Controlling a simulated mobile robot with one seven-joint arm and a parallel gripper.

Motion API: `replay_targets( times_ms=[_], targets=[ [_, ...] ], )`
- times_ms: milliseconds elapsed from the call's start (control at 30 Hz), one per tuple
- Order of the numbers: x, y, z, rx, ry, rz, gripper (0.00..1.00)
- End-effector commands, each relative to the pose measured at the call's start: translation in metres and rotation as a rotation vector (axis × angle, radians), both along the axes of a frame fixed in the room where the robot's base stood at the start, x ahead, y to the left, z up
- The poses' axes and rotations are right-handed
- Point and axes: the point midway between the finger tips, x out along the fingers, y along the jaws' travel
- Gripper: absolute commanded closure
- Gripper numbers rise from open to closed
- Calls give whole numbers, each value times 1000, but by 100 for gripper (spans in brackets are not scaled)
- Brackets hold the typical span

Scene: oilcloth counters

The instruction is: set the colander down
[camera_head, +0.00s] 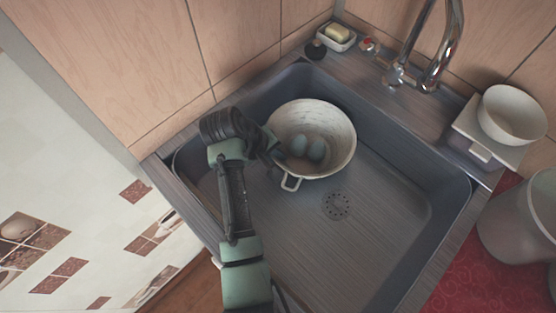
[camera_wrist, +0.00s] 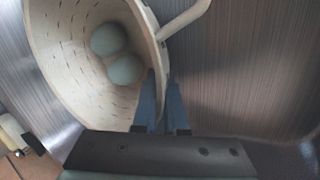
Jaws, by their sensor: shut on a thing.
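The colander (camera_head: 338,128) is a pale, speckled bowl with small holes and a loop handle, seen inside the sink basin in the head view. Two blue-green eggs (camera_head: 309,147) lie in it. It also fills the left of the wrist view (camera_wrist: 62,62), with the eggs (camera_wrist: 117,55) inside. My gripper (camera_wrist: 165,92) is shut on the colander's rim, one finger inside and one outside the wall. In the head view my gripper (camera_head: 277,152) is at the colander's left edge, partly hidden by my arm. I cannot tell whether the colander touches the sink floor.
The grey sink (camera_head: 385,215) has free floor around its drain (camera_head: 336,206). A chrome tap (camera_head: 432,62) stands at the back. A soap dish (camera_head: 338,38) is at the back corner. A white bowl (camera_head: 511,115) and a grey pot (camera_head: 515,225) stand at the right.

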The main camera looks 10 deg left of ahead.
Motion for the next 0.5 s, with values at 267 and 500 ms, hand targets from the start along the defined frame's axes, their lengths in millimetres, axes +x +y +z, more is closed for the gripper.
replay_targets(
  times_ms=[267, 500],
  targets=[
    [0, 0, -23, 0, -1, -1, 100],
    [0, 0, -27, -1, 0, -1, 100]
  ],
)
